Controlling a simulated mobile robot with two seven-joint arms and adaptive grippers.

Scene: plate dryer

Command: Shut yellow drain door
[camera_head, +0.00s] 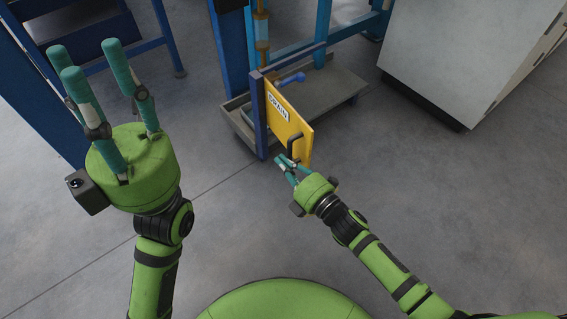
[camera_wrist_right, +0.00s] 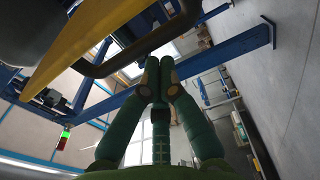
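The yellow drain door (camera_head: 286,118), labelled DRAIN, stands ajar at an angle from a dark blue post on its left. Its dark handle (camera_head: 295,144) is near the lower right end of the door. My right gripper (camera_head: 284,160) is just below the handle, with its fingers pointing at it. In the right wrist view the fingertips (camera_wrist_right: 159,66) are drawn together, and the dark handle bar (camera_wrist_right: 130,55) passes just past them; I cannot tell if they touch. The yellow door edge (camera_wrist_right: 85,42) is above left. My left gripper (camera_head: 90,58) is open and empty, far to the left.
A grey tray (camera_head: 335,96) lies behind the door, with a blue valve lever (camera_head: 291,79) above it. Blue frame posts (camera_head: 229,50) stand at the left and back. A white cabinet (camera_head: 460,50) is at upper right. The floor right of the door is clear.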

